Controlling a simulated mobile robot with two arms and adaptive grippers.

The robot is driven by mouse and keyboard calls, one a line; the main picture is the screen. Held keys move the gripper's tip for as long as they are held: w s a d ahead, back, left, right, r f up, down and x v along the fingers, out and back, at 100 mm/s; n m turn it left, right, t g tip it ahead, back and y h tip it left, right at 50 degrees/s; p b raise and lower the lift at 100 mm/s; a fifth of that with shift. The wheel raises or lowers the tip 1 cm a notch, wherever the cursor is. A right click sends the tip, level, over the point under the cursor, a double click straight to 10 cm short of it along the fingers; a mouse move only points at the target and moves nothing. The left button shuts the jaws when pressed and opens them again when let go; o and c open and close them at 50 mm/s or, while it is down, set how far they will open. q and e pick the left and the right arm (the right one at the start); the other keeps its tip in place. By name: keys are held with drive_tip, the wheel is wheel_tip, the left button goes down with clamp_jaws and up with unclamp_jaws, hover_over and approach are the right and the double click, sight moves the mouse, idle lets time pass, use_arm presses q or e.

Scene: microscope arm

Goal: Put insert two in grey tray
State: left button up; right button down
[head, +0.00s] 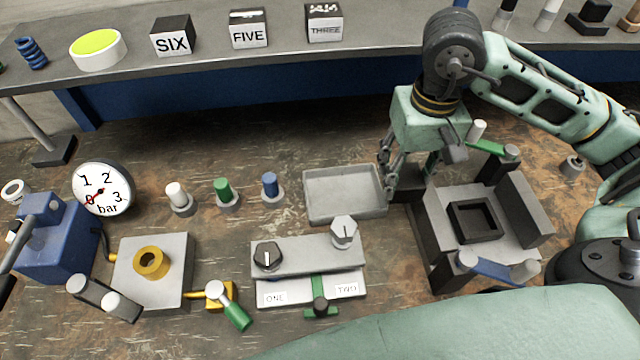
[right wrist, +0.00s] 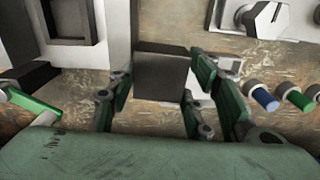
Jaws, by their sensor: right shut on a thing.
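My right gripper (head: 405,172) is shut on a dark grey block (head: 406,188), which also shows between the fingers in the right wrist view (right wrist: 161,76). No label shows on the block, so I cannot confirm that it is insert two. The grey tray (head: 330,212) is shallow and looks empty in the head view. The gripper and block are just past the tray's right edge, between it and a dark-walled fixture (head: 520,235). I cannot tell whether the block touches the table. My left gripper is not in view.
The fixture has a square dark recess and green and blue handles. A plate (head: 310,257) marked ONE and TWO, with two knobs, stands in front of the tray. White, green and blue pegs (head: 269,187) stand to the tray's left. A shelf (head: 360,30) runs behind.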

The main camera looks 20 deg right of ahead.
drive_tip(key=shift+a+n, duration=0.25)
drive_tip(key=shift+n, duration=0.15)
drive_tip(key=shift+w+a, duration=0.15)
drive_tip(key=shift+w+a+f+p, duration=0.95)
drive_tip(key=shift+w+a+f, duration=0.1)
drive_tip(key=shift+w+f, duration=0.5)
drive_tip(key=shift+w+a+f+p, duration=1.05)
drive_tip(key=shift+w+f, duration=0.45)
drive_tip(key=shift+f, duration=0.2)
drive_tip(key=shift+w+a+f+p, duration=0.9)
drive_tip(key=shift+w+a+f, duration=0.2)
drive_tip(key=shift+w+f, duration=0.45)
drive_tip(key=shift+f, duration=0.6)
drive_tip(key=shift+f, duration=0.15)
drive_tip(key=c, duration=0.9)
unclamp_jaws()
drive_tip(key=shift+s, duration=0.15)
